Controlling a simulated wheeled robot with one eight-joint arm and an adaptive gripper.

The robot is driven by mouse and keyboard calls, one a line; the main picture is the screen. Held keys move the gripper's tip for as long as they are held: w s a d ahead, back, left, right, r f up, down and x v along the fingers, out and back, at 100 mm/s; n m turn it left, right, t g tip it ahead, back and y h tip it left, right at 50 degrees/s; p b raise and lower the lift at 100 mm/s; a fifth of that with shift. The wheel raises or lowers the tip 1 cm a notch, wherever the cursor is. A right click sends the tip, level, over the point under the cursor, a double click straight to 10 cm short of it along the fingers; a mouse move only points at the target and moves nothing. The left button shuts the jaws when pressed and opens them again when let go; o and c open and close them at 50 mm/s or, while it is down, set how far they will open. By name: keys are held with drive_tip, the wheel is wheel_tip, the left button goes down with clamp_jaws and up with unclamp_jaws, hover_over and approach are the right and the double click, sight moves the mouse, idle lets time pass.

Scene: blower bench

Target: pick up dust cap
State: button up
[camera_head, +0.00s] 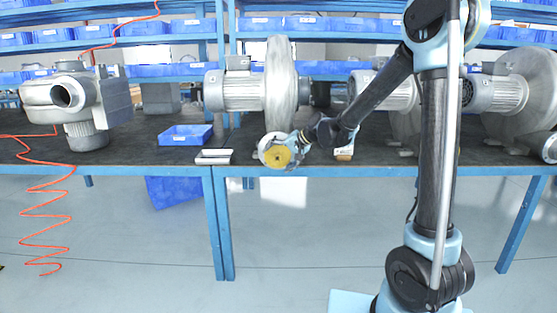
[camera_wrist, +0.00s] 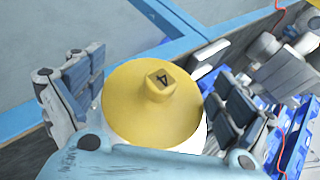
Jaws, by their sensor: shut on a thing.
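The dust cap (camera_wrist: 150,110) is a yellow round disc with a raised knob marked "4". It fills the middle of the wrist view, between the two finger pads of my gripper (camera_wrist: 158,100), which is shut on it. A white round part shows beneath its rim. In the head view the yellow cap (camera_head: 277,156) faces the camera at the bench's front edge, with my gripper (camera_head: 290,150) around it. A pale ring shows around the cap there. Whether the cap touches the bench below cannot be told.
The dark bench top (camera_head: 130,150) has a blue frame. A blue tray (camera_head: 186,134) and a small pale metal piece (camera_head: 213,157) lie left of the gripper. A large blower (camera_head: 281,85) stands behind it. An orange coiled hose (camera_head: 48,215) hangs at far left.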

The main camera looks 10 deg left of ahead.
drive_tip(key=shift+s, duration=0.1)
drive_tip(key=s+d+r, duration=0.1)
drive_tip(key=s+r, duration=0.1)
drive_tip(key=s, duration=0.2)
drive_tip(key=s+d+r, duration=0.1)
drive_tip(key=s+r, duration=0.2)
drive_tip(key=s, duration=0.1)
drive_tip(key=s+d+r, duration=0.1)
drive_tip(key=s+r, duration=0.2)
drive_tip(key=s, duration=0.2)
drive_tip(key=shift+s+d, duration=0.1)
drive_tip(key=shift+c, duration=0.5)
drive_tip(key=shift+s, duration=0.15)
